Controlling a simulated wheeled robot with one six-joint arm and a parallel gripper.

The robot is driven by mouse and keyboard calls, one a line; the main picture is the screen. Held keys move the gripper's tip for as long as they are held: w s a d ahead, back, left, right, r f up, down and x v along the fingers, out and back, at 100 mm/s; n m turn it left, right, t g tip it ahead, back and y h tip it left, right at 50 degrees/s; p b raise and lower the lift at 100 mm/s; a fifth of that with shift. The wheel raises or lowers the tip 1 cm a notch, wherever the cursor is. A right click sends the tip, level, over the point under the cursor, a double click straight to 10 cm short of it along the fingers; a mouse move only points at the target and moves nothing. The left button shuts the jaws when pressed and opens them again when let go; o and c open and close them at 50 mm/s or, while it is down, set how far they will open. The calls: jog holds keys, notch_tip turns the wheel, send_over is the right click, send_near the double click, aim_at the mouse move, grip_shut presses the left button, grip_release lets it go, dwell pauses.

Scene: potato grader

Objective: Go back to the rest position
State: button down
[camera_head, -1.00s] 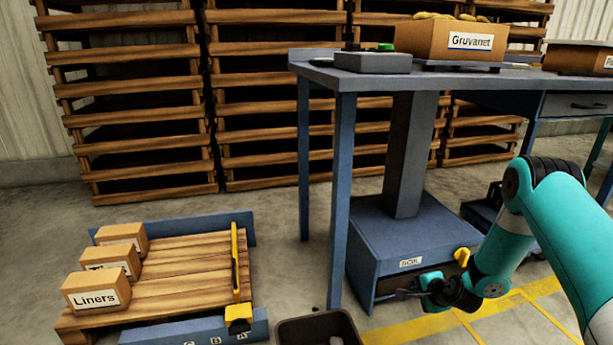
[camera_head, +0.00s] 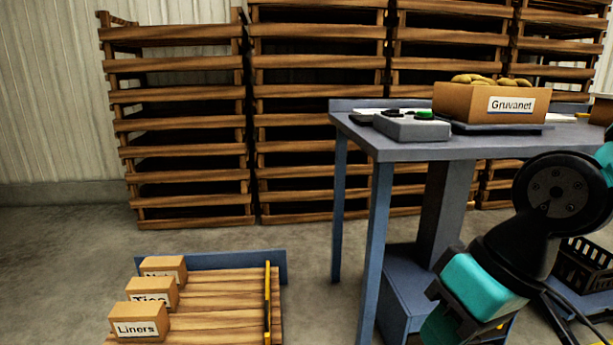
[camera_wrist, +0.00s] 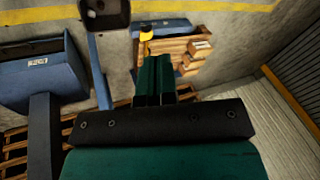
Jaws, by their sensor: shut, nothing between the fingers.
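My gripper (camera_wrist: 153,82) shows in the wrist view as two dark green fingers side by side, closed together with nothing between them. In the head view my teal and black arm is folded at the right, in front of the blue table, and the fingertips are not clearly visible there. The gripper touches nothing that I can see.
A blue table (camera_head: 441,148) at the right bears a Gruvanet box (camera_head: 470,103) of potatoes and a grey control box (camera_head: 411,127). A low pallet (camera_head: 215,305) with small cartons stands at lower left. Stacked wooden crates (camera_head: 185,125) line the back. Open floor (camera_head: 70,260) lies left.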

jog(key=s+r+n+p, duration=0.2)
jog(key=s+r, duration=0.1)
jog(key=s, duration=0.2)
notch_tip(320, 180, up, 37)
jog(key=p, duration=3.6)
jog(key=shift+d+f+g, duration=0.2)
jog(key=shift+g, duration=0.1)
jog(key=shift+w, duration=0.1)
